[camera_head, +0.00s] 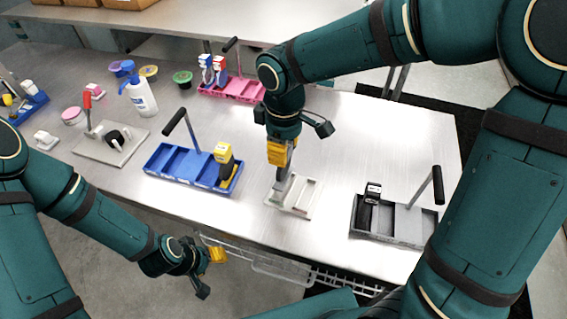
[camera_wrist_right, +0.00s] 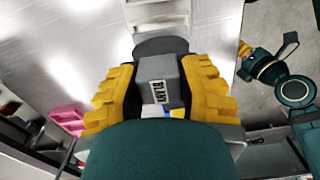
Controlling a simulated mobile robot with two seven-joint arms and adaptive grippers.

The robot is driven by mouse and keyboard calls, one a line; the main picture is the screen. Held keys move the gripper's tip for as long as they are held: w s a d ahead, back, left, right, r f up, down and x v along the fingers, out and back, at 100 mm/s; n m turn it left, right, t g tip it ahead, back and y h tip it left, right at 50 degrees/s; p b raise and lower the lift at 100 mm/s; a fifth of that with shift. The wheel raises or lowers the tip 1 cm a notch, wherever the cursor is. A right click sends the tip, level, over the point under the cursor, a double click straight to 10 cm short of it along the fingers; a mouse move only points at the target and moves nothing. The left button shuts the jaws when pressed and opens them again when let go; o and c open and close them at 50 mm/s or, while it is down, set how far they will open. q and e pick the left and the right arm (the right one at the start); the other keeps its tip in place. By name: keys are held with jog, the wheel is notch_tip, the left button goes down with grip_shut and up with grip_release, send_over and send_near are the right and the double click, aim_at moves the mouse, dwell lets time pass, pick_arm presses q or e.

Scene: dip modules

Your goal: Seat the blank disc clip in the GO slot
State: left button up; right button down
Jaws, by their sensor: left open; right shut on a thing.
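My right gripper (camera_head: 281,155) is shut on the blank disc clip (camera_head: 283,186), a grey block. In the right wrist view the clip (camera_wrist_right: 158,72) shows a "BLANK" label between the yellow fingers, with a darker rounded part beyond it. The clip is over the left part of a pale slotted tray (camera_head: 309,207); I cannot tell whether it touches. Part of a pale slotted piece also shows at the top of the wrist view (camera_wrist_right: 153,14). No GO marking is legible, and the clip hides part of the tray. My left gripper (camera_head: 217,255) is open and empty, off the table's front edge.
A blue tray (camera_head: 165,165) with a yellow module (camera_head: 224,157) stands left of the pale tray. A grey tray (camera_head: 408,224) with a black module (camera_head: 372,192) stands right. A pink tray (camera_head: 240,92) is behind. Bare tabletop lies between the pale and grey trays.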

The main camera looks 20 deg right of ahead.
jog(key=shift+f+b, duration=0.4)
jog(key=shift+f, duration=1.8)
jog(key=shift+f, duration=0.1)
jog(key=c, duration=0.7)
grip_release()
jog(key=shift+r, duration=0.5)
notch_tip(320, 180, up, 11)
jog(key=shift+r+p, duration=0.15)
jog(key=shift+p, duration=1.05)
